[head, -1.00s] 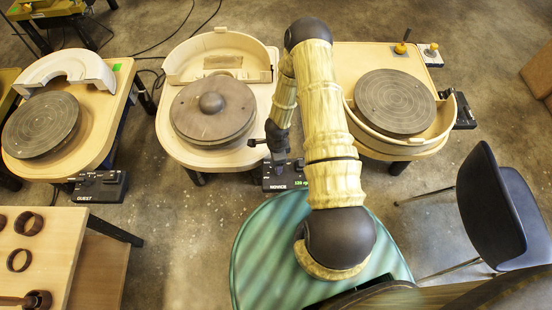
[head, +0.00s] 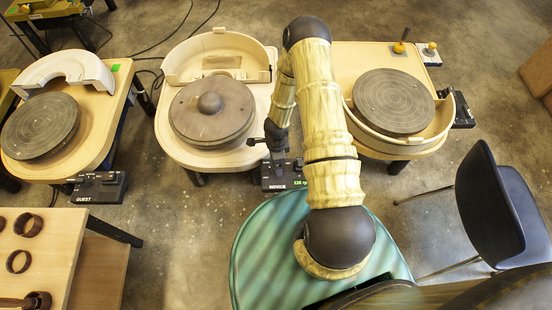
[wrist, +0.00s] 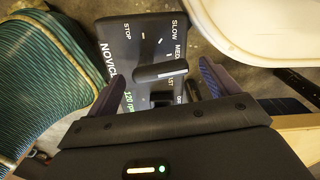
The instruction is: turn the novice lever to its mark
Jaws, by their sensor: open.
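The novice control box (head: 284,176) is dark, with a green "120 rpm" readout, in front of the middle wheel. In the wrist view the box (wrist: 124,52) shows its NOVICE label and the words STOP, SLOW and MED; another word is partly covered. The novice lever (wrist: 160,70) is a dark bar with a pale line on it, lying crosswise. Short pale ticks show on the box face above it. My gripper (wrist: 163,86) is open, one finger on each side of the lever, with no clear contact visible. In the head view my gripper (head: 270,146) is just above the box, partly hidden.
The middle wheel (head: 212,105) with a clay lump stands behind the box. The guest box (head: 99,187) and another wheel are at left, a third wheel (head: 394,102) at right. A teal striped seat (head: 262,248) is close in front; a dark chair (head: 492,207) stands right.

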